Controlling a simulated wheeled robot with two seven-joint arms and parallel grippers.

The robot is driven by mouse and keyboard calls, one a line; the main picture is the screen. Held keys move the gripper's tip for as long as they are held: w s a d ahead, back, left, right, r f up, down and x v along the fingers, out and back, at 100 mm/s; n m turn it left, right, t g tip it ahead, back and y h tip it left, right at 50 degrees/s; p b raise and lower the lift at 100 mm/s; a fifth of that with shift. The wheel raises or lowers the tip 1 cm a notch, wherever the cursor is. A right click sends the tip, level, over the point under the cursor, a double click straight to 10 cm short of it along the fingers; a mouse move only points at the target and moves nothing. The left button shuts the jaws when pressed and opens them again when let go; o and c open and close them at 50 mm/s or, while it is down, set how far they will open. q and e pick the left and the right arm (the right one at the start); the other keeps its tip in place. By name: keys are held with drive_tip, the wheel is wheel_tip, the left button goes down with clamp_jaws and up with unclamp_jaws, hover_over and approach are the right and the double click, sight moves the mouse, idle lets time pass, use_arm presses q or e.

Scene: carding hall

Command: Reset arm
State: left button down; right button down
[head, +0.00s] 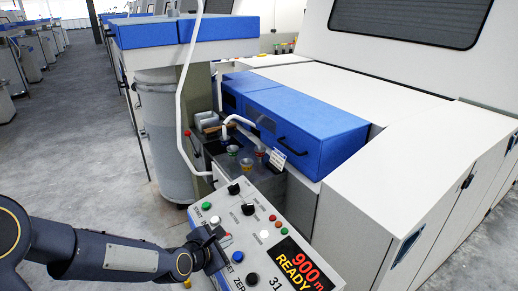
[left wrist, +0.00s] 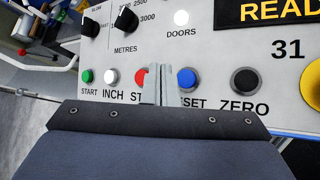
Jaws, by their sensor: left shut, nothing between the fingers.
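My left gripper (head: 222,236) is at the sloping control panel (head: 262,218), its arm coming in from the left. In the left wrist view its fingers (left wrist: 160,86) are shut together with nothing between them. The fingertips appear over the panel between the red button (left wrist: 141,77) and the blue RESET button (left wrist: 187,79), partly hiding both labels. I cannot tell whether they touch the panel. The blue button also shows in the head view (head: 237,256), just below the gripper. My right gripper is not in view.
The panel has a green START button (left wrist: 87,76), a white INCH button (left wrist: 111,77), a black ZERO button (left wrist: 244,81) and a READY display (head: 298,268). A white bent tube (head: 180,110) rises behind it. A blue-covered machine (head: 300,125) stands right; grey floor (head: 80,130) is clear left.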

use_arm(q)
drive_tip(key=s+a+r+m+g, duration=0.1)
drive_tip(key=s+a+r+m, duration=0.1)
drive_tip(key=s+m, duration=0.5)
drive_tip(key=s+a+r+m+g, duration=0.2)
drive_tip(key=s+m, duration=0.5)
drive_tip(key=s, duration=0.4)
drive_tip(key=s+a+r+m+g+y, duration=0.1)
drive_tip(key=s+a+r+m, duration=0.2)
drive_tip(key=s+m, duration=0.4)
drive_tip(key=s+a, duration=0.1)
drive_tip(key=s, duration=0.2)
drive_tip(key=shift+a+r+m+g, duration=0.4)
